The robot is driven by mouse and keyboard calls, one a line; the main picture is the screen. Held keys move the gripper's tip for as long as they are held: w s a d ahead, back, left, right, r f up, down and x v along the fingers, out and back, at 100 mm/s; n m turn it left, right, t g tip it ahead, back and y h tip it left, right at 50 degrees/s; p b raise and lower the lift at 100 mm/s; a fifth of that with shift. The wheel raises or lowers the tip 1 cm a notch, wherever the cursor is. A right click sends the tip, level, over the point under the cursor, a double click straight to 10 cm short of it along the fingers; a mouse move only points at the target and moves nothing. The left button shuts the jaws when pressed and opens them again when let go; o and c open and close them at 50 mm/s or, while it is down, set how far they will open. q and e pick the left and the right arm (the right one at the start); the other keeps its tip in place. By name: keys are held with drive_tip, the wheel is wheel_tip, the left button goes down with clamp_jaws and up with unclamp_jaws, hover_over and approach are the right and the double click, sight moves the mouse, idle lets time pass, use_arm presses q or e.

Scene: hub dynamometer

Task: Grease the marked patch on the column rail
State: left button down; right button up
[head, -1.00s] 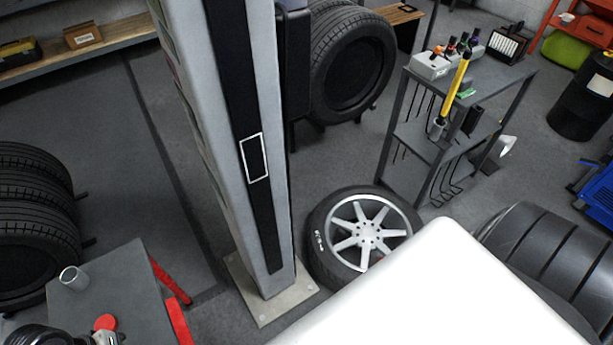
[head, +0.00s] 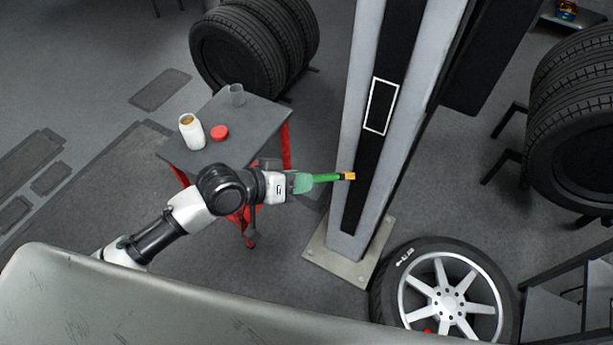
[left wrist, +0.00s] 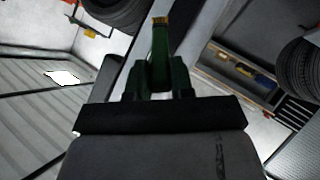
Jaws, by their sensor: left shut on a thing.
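The column (head: 354,128) stands upright with a black rail strip (head: 367,170) down its face. The marked patch (head: 381,106) is a white-outlined rectangle on that strip. My left gripper (head: 303,183) is shut on a green brush (head: 325,178), whose tip is orange-yellow (head: 350,176). In the head view the tip shows just left of the strip and below the patch; I cannot tell whether it touches the column. The left wrist view shows the brush (left wrist: 160,52) pointing away from the jaws. My right gripper is not in view.
A small grey table (head: 247,125) holds an open white jar (head: 192,133), a red lid (head: 220,133) and a grey cup (head: 237,95). A wheel (head: 447,292) lies at the column's base plate (head: 322,258). Tyres (head: 240,50) stand behind the table, and more stand at right.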

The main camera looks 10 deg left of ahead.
use_arm(q)
drive_tip(key=shift+w+d+r+t+h+b, duration=0.25)
drive_tip(key=shift+w+r+t+h, duration=0.15)
drive_tip(key=shift+w+r+t, duration=0.1)
drive_tip(key=shift+w+d+r+t+h+b, duration=0.1)
drive_tip(key=shift+w+r+t+h+b, duration=0.15)
drive_tip(key=shift+w+r+t+h, duration=0.2)
drive_tip(key=w, duration=0.1)
drive_tip(key=w+d+b, duration=0.1)
drive_tip(key=w, duration=0.1)
drive_tip(key=w+d+b, duration=0.1)
drive_tip(key=w, duration=0.1)
drive_tip(key=shift+w+r, duration=0.1)
drive_tip(key=shift+w, duration=0.1)
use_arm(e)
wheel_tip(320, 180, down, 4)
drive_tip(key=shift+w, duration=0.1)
use_arm(q)
drive_tip(key=shift+w+d+b, duration=0.2)
drive_tip(key=shift+w+b, duration=0.15)
drive_tip(key=shift+w, duration=0.25)
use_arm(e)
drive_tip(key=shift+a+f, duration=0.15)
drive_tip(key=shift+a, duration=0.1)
